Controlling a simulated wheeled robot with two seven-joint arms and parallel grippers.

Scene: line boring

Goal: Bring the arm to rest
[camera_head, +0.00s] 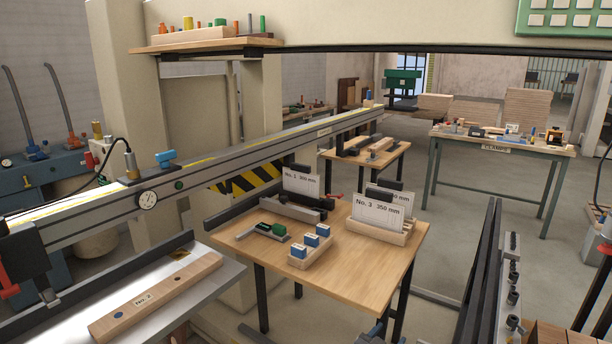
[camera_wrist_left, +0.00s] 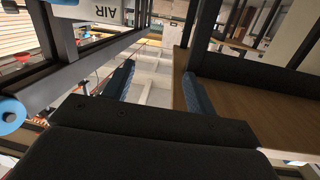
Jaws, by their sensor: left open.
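My left gripper (camera_head: 376,328) shows only in small part at the bottom edge of the head view, below the front edge of the small wooden table (camera_head: 345,262). In the left wrist view my left gripper (camera_wrist_left: 157,88) has its two blue fingers well apart, with nothing between them. A wooden surface (camera_wrist_left: 245,105) lies close beside the right-hand finger there. Most of the left arm is hidden, and my right gripper is not in view.
The table holds a tray with blue-topped blocks (camera_head: 310,244), a green tool (camera_head: 270,230) and card racks (camera_head: 380,220). A long wooden piece marked No. 2 (camera_head: 155,298) lies at left. Dark rails (camera_head: 482,270) stand at right. Open floor (camera_head: 440,240) lies between table and rails.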

